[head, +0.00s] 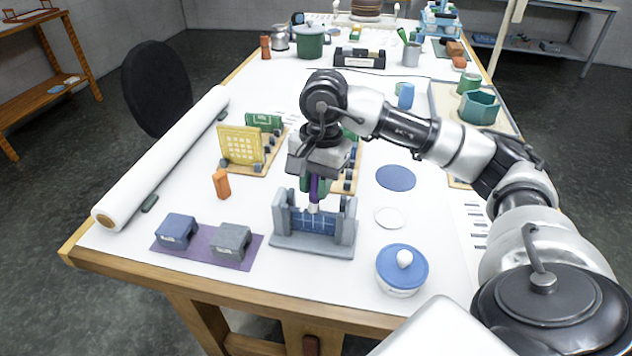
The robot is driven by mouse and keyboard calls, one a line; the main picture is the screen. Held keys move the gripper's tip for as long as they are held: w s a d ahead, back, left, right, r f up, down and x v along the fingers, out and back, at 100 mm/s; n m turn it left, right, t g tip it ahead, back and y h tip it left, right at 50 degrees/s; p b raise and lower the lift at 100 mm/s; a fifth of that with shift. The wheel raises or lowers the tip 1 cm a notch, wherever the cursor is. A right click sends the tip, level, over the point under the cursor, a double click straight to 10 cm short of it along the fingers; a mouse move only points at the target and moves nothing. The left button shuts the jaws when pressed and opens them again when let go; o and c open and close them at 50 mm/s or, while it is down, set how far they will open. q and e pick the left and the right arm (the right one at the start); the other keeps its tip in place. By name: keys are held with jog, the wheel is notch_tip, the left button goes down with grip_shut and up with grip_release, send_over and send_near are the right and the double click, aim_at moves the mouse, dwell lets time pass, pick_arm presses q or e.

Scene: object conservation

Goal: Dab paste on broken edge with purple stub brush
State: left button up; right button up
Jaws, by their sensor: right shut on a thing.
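My right gripper (315,184) points down over the front middle of the table, shut on the purple stub brush (314,191). The brush is upright, and its pale tip (313,208) is at the top edge of a dark blue gridded piece (311,221). I cannot tell whether the tip touches that edge. The piece stands upright in a grey holder (310,246) between two posts. The gripper and brush hide part of what is behind them. My left gripper is not in view.
A blue-lidded pot (402,267), a white disc (390,218) and a blue disc (396,177) lie right of the holder. Two small blocks stand on a purple mat (208,249) at left. An orange block (221,184) and yellow gridded panel (241,146) stand behind.

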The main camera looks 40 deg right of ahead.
jog(key=shift+f+b, duration=0.35)
jog(key=shift+b, duration=0.1)
dwell(1.2)
jog(key=shift+r, duration=0.1)
jog(key=shift+r+p, duration=0.35)
jog(key=shift+r, duration=0.3)
jog(key=shift+d, duration=0.1)
jog(key=shift+s+d+f+b, duration=0.1)
jog(key=shift+s+d+b, duration=0.15)
jog(key=shift+s+b, duration=0.1)
jog(key=shift+s+d+b, duration=0.3)
jog(key=shift+s+d, duration=0.15)
jog(key=shift+s, duration=0.1)
jog(key=shift+a+f+b, duration=0.1)
jog(key=shift+f+b, duration=0.55)
jog(key=shift+b, duration=0.15)
dwell(1.5)
jog(key=shift+r, duration=0.1)
notch_tip(320, 180, up, 8)
jog(key=p, duration=0.5)
jog(key=shift+r, duration=0.2)
